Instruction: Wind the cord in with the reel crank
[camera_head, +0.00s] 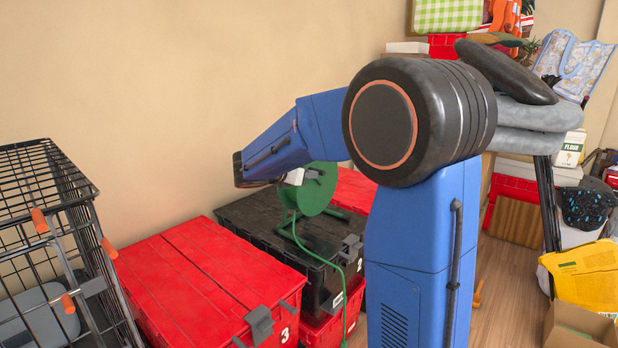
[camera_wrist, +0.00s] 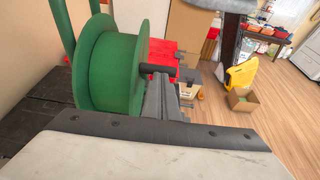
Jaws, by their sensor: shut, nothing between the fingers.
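The green reel (camera_head: 316,192) stands on the black tote (camera_head: 262,222). A black crank handle (camera_wrist: 157,69) sticks out from that side. The green cord (camera_head: 322,258) runs from the reel across the tote lid and hangs down its front. My gripper (camera_wrist: 168,100) is shut and empty, with its grey fingers close beside the handle. I cannot tell whether they touch it. In the head view my wrist hides most of the crank.
A red tote (camera_head: 195,268) stands left of the black one, and a black wire cage (camera_head: 45,200) at far left. The beige wall is close behind. An open cardboard box (camera_head: 580,325) and a yellow bag (camera_head: 585,272) are at right. Wooden floor shows between.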

